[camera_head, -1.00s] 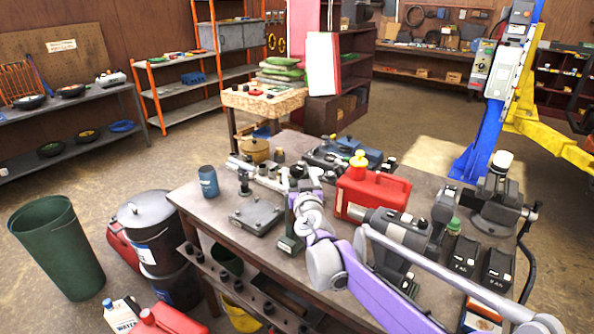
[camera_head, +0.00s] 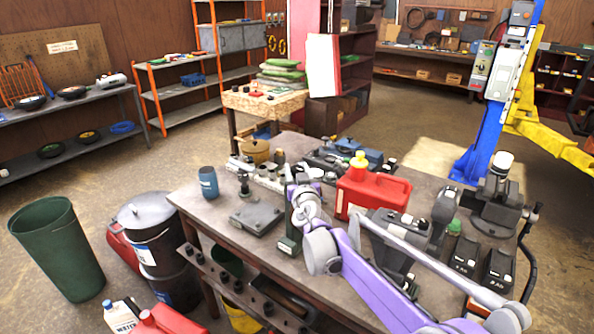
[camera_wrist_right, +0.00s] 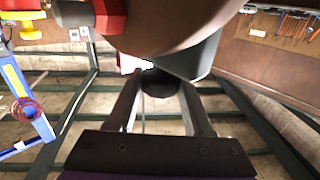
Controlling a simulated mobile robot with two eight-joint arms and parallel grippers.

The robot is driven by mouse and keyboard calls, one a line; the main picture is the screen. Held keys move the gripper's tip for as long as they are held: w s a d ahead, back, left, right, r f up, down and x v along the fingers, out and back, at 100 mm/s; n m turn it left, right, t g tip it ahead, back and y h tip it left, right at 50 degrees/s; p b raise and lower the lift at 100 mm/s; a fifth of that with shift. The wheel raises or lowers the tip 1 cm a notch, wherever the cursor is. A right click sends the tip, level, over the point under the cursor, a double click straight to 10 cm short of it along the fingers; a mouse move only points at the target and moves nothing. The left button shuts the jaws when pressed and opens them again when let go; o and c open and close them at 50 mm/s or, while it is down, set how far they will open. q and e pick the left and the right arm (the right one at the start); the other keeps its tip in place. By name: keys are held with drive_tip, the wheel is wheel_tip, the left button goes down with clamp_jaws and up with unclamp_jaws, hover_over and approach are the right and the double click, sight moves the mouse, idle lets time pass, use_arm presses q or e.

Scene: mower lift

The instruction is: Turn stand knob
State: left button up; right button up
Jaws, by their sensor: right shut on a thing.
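A dark upright stand (camera_head: 289,246) with a pale label at its foot stands near the front edge of the workbench. My right gripper (camera_head: 299,190) is at the upper part of this stand, and my own purple arm hides much of the contact. In the right wrist view, a round black knob (camera_wrist_right: 160,82) sits between the two fingers of my right gripper (camera_wrist_right: 160,98), which is shut on it. The knob is below a large grey and tan body that fills the top of that view. My left gripper is not in view.
A red jug (camera_head: 372,190) with a yellow cap stands close to my right arm. A flat grey plate (camera_head: 256,219) and a blue can (camera_head: 208,182) are left of the stand. The workbench (camera_head: 215,226) has a bare strip at its front left. Black boxes stand at right.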

clamp_jaws()
drive_tip(key=shift+a+m+h, duration=0.1)
drive_tip(key=shift+m+h, duration=0.8)
drive_tip(key=shift+h, duration=0.5)
drive_tip(key=shift+m+h+p, duration=0.3)
drive_tip(key=shift+m+h, duration=0.2)
drive_tip(key=shift+h, duration=0.3)
drive_tip(key=m+g+h, duration=0.1)
drive_tip(key=m+h, duration=0.2)
drive_tip(key=h, duration=0.2)
drive_tip(key=shift+m, duration=0.3)
drive_tip(key=m+g+h, duration=0.2)
drive_tip(key=h, duration=0.1)
drive_tip(key=m+g+h, duration=0.3)
drive_tip(key=h, duration=0.1)
drive_tip(key=shift+m, duration=0.3)
drive_tip(key=shift+m+g+h, duration=0.3)
drive_tip(key=shift+g+h, duration=0.2)
drive_tip(key=shift+g, duration=0.1)
